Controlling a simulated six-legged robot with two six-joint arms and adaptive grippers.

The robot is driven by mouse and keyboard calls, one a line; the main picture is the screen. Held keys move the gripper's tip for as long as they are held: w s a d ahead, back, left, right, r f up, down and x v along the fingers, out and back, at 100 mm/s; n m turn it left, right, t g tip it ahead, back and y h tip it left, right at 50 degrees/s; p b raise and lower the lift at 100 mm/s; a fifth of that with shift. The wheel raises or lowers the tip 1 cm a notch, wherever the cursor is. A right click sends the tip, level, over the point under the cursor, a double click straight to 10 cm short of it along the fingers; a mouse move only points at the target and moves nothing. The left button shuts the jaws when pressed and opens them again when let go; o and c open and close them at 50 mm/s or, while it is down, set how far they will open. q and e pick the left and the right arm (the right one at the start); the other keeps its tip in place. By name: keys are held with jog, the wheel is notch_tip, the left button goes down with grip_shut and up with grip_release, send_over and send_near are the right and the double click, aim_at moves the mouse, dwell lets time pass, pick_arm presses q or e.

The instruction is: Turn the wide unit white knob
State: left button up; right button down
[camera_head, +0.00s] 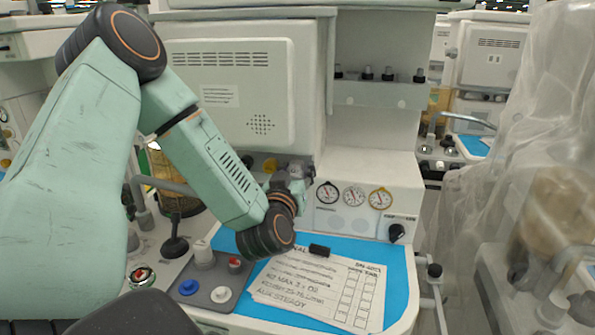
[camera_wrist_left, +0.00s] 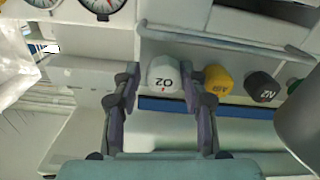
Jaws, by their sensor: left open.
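The white knob (camera_wrist_left: 163,75), marked O2, sits on the wide unit's front panel in the left wrist view, which shows it upside down. My left gripper (camera_wrist_left: 160,73) is open, with one finger on each side of this knob. There seems to be a gap on both sides; I cannot tell how deep the fingers reach around it. In the head view my left gripper (camera_head: 297,178) is at the panel, left of the gauges, and hides the white knob. My right gripper is not in view.
A yellow knob (camera_wrist_left: 218,80) and a black knob (camera_wrist_left: 263,87) are beside the white one. Three round gauges (camera_head: 354,196) are to the right. Below is a blue worktop (camera_head: 399,290) with paper sheets (camera_head: 318,289). A plastic-draped machine (camera_head: 530,150) stands at right.

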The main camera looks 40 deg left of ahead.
pick_arm(q)
jog(key=shift+w+a, duration=0.15)
jog(key=shift+w+a+f, duration=0.1)
jog(key=shift+a+f, duration=0.05)
jog(key=shift+a, duration=0.2)
jog(key=shift+d, duration=0.25)
jog(key=c, duration=0.4)
jog(key=shift+a, duration=0.15)
jog(key=c, duration=0.5)
jog(key=shift+n, duration=0.3)
